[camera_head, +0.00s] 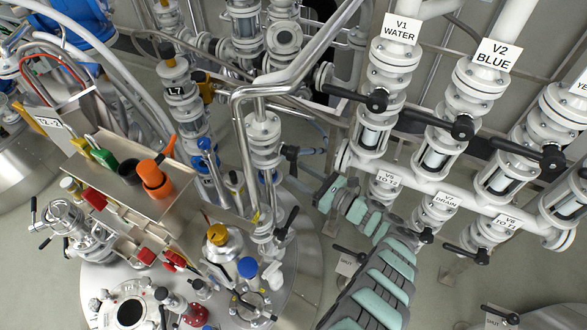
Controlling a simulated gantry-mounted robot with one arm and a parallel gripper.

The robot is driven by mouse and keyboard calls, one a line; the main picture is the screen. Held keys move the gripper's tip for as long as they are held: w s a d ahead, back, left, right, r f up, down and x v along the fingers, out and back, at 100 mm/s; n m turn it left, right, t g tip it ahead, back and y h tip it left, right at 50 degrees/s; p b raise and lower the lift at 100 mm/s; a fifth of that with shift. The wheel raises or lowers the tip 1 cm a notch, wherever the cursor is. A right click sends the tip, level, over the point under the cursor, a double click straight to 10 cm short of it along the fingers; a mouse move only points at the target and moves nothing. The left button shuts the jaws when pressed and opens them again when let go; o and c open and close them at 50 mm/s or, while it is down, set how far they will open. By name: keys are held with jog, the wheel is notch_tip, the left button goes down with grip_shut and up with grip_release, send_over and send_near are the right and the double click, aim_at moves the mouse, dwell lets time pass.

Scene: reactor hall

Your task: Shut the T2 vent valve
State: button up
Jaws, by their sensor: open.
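No label that I can read says T2 vent, so I cannot tell for sure which valve it is. A steel vessel lid (100,283) carrying several fittings fills the lower left. A white flanged riser (264,140) stands at its back right, with a bent steel pipe above it. A black lever (287,224) shows at the riser's foot. My teal-padded arm rises from the bottom centre and bends left. My gripper (303,152) is small and dark, open, just right of the riser. It appears empty; whether it touches anything is unclear.
Labelled valves V1 WATER (374,98) and V2 BLUE (462,128) stand at right with black levers. Lower valves, including V7 DRAIN (436,212), sit below their manifold. A metal tool tray (130,160) holds an orange cup (155,180).

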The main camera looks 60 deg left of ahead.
jog(key=shift+x, duration=1.3)
jog(key=shift+c, duration=0.3)
grip_shut()
